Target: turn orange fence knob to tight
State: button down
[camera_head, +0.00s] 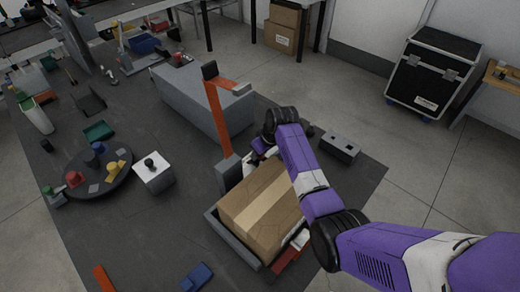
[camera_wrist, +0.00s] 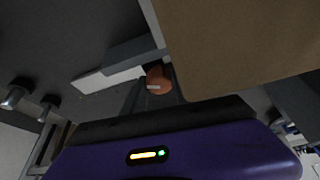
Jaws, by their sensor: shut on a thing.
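The orange fence knob (camera_wrist: 158,78) shows in the wrist view as a small round orange piece with a pale mark across it. It sits beside a grey bar (camera_wrist: 135,52). My gripper (camera_wrist: 157,88) is shut on the knob, one dark finger on each side. In the head view my gripper (camera_head: 255,160) reaches down behind the cardboard box (camera_head: 262,205), close to the foot of the orange upright (camera_head: 217,118). The knob itself is hidden there. The turn angle of the knob cannot be told.
The box lies in a grey frame (camera_head: 232,240) and fills the wrist view's upper right (camera_wrist: 235,40). A long grey block (camera_head: 190,100) stands behind the upright. A white cube (camera_head: 153,175) and a round dark tray (camera_head: 75,187) are at left.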

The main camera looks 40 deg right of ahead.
jog(key=m+h, duration=0.1)
jog(key=m, duration=0.1)
jog(key=m+h+p, duration=0.1)
jog(key=m, duration=0.2)
jog(key=shift+m+g, duration=0.3)
jog(key=m+g+h, duration=0.1)
jog(key=m, duration=0.3)
jog(key=shift+m+b, duration=0.3)
jog(key=shift+m, duration=0.1)
jog(key=shift+h, duration=0.3)
jog(key=c, duration=1.3)
grip_release()
jog(key=shift+g, duration=0.3)
